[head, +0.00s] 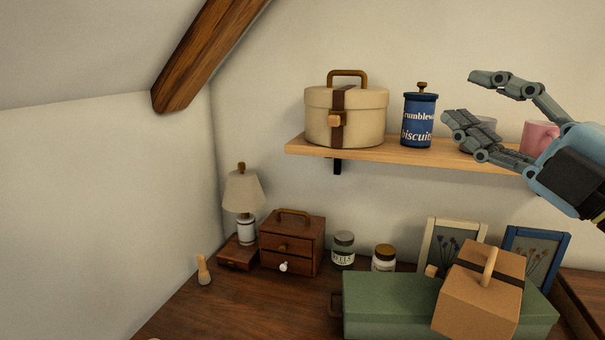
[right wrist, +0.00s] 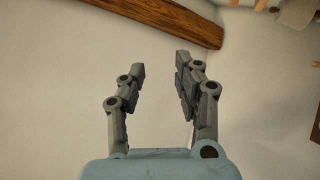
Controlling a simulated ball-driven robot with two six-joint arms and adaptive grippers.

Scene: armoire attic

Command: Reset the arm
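My right gripper (head: 468,106) is raised at the right of the head view, in front of the wooden shelf. Its fingers point left and stand apart with nothing between them. The right wrist view also shows my right gripper (right wrist: 158,75) with its fingers spread and empty, facing the pale wall. The gripper hides part of the shelf and most of a grey item (head: 487,122) behind it. My left gripper does not show in either view.
The shelf (head: 385,152) holds a cream hat box (head: 360,105), a blue biscuit tin (head: 419,118) and a pink mug (head: 538,138). Below are a lamp (head: 243,192), a small drawer chest (head: 292,245), jars, frames, and a tan box (head: 478,290) on a green case (head: 385,305). A beam (head: 205,50) slants above.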

